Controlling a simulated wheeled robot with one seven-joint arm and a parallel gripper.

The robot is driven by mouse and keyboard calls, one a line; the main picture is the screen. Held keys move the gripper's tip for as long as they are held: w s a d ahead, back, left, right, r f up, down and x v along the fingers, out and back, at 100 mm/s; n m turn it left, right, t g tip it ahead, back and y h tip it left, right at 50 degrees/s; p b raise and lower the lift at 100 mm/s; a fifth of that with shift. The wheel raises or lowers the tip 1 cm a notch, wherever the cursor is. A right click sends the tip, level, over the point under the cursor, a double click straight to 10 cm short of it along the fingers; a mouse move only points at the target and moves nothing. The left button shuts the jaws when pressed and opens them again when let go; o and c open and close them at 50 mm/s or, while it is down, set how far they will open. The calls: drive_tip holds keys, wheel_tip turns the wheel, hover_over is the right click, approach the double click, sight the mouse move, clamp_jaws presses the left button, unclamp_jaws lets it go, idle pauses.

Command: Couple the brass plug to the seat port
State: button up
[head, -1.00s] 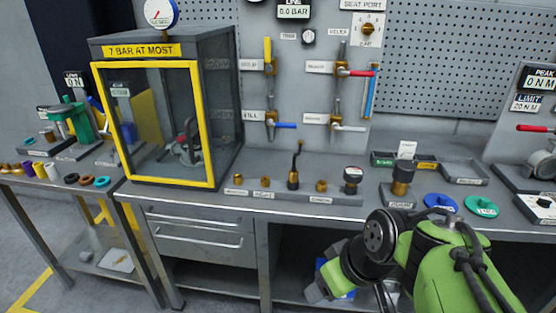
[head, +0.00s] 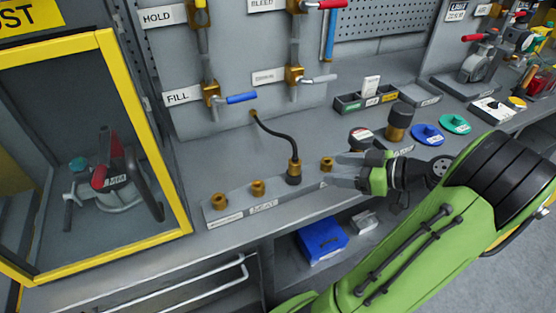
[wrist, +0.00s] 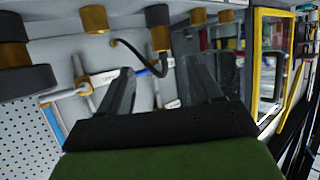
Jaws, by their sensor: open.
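My gripper (head: 340,171) is open and empty, reaching from the right to the front rack. Its fingers also show spread in the wrist view (wrist: 158,74). A short brass fitting (head: 327,163) stands on the rack just beyond the fingertips; contact is unclear. Left of it stands a brass-and-black hose fitting (head: 294,168) with a black hose to the wall; it also shows in the wrist view (wrist: 161,38). Two more brass fittings, one inner (head: 258,187) and one at the left end (head: 220,201), stand farther left. I cannot tell which is the plug.
The yellow-framed enclosure (head: 150,130) stands left. Bench between rack and wall is mostly clear.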

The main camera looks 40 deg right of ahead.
sight(288, 170)
drive_tip(key=b+x, duration=0.3)
drive_tip(key=x, duration=1.1)
drive_tip(key=shift+w+a+f, duration=0.2)
drive_tip(key=shift+w+a, duration=0.05)
drive_tip(key=shift+r, duration=0.1)
drive_tip(key=shift+c, duration=0.3)
